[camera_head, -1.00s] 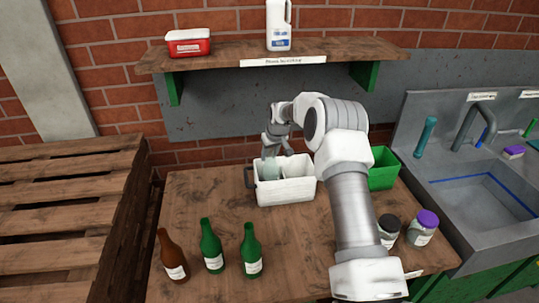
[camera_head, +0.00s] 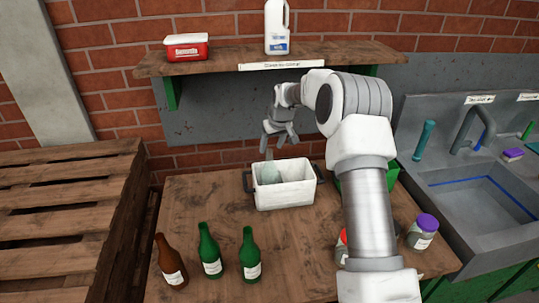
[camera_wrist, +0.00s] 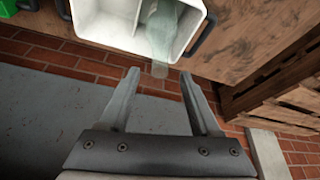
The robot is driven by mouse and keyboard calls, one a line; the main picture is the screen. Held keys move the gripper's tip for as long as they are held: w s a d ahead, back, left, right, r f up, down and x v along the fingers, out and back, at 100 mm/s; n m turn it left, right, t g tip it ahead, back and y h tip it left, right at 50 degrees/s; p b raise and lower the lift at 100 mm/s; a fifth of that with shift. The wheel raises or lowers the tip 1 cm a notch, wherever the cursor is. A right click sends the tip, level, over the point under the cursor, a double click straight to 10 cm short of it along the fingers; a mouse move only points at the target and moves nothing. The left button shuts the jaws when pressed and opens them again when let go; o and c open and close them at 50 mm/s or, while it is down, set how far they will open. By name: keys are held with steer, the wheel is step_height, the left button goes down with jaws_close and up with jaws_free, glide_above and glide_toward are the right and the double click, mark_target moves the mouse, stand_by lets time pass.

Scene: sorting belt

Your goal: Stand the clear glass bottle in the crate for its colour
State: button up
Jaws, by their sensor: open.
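The clear glass bottle (camera_head: 268,174) is in the left compartment of the white crate (camera_head: 287,197) on the wooden table. It looks pale and see-through. In the wrist view the bottle (camera_wrist: 158,32) shows in the crate (camera_wrist: 108,22), with its neck passing over the rim line; I cannot tell whether it leans. My gripper (camera_head: 280,142) is above the crate, at its back side. In the wrist view my gripper (camera_wrist: 160,80) is open and empty, its fingers apart on either side of the neck's end, clear of it.
A brown bottle (camera_head: 171,264) and two green bottles (camera_head: 209,255) (camera_head: 249,258) stand at the table's front left. My arm partly hides a green crate (camera_head: 354,189) and jars, one purple-lidded (camera_head: 423,231). A shelf (camera_head: 220,60) hangs behind; pallets (camera_head: 62,222) stand left.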

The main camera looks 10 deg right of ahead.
steer(key=s+a+r+m+h, duration=0.1)
steer(key=s+r, duration=2)
steer(key=s, duration=0.2)
steer(key=s+f+m+t, duration=0.1)
steer(key=s+f+m, duration=0.1)
steer(key=s, duration=2.1)
steer(key=shift+s+d+f, duration=0.25)
steer(key=shift+f, duration=0.1)
